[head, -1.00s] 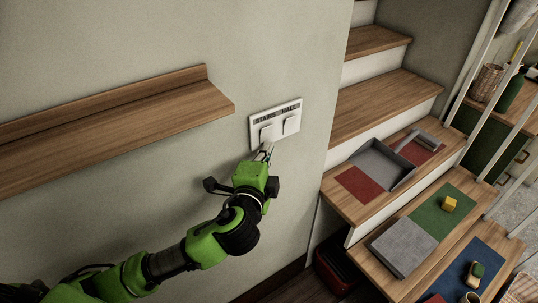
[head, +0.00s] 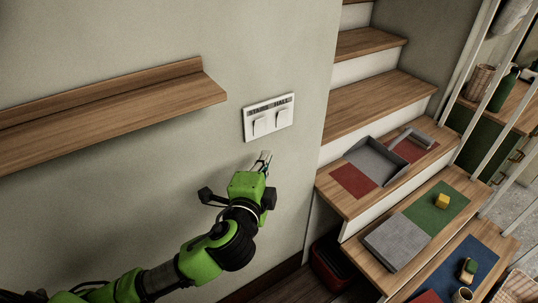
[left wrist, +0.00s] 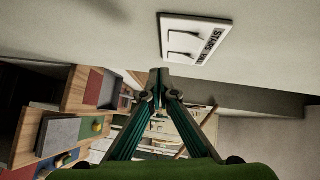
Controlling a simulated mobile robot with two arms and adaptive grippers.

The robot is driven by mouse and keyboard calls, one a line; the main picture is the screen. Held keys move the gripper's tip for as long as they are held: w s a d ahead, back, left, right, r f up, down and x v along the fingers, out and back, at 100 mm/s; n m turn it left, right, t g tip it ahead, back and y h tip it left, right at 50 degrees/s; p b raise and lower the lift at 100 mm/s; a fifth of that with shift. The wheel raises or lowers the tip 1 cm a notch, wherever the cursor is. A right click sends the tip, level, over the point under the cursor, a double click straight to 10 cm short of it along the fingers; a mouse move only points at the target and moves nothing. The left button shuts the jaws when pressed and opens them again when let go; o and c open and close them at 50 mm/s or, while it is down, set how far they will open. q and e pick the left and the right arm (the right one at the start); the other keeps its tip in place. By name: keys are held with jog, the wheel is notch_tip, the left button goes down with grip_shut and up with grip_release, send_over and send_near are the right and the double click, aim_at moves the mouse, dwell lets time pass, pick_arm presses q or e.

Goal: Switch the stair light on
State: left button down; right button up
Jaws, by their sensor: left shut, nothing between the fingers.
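A white switch plate (head: 268,118) is on the wall, with two rockers under a dark label strip. The left rocker (head: 260,127) sits under the STAIRS label and the right rocker (head: 284,118) under HALL. I cannot tell which way either is tipped. The plate also shows in the left wrist view (left wrist: 195,38), beyond and above the fingertips. My left gripper (head: 264,158) is shut and empty, below the plate and apart from it. Its fingers meet in the left wrist view (left wrist: 158,76). My right gripper is not in view.
A wooden shelf (head: 110,110) juts from the wall left of the plate. Wooden stairs (head: 375,100) rise at the right, holding a grey tray (head: 376,158), a grey box (head: 397,242) and a yellow block (head: 441,201). A red case (head: 330,262) stands low beside them.

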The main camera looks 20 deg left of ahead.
pick_arm(q)
jog(key=s+b, duration=0.1)
jog(key=s, duration=0.5)
jog(key=shift+d, duration=0.45)
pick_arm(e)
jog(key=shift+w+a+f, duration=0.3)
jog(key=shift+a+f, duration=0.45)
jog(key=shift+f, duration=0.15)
pick_arm(q)
jog(key=shift+s, duration=0.15)
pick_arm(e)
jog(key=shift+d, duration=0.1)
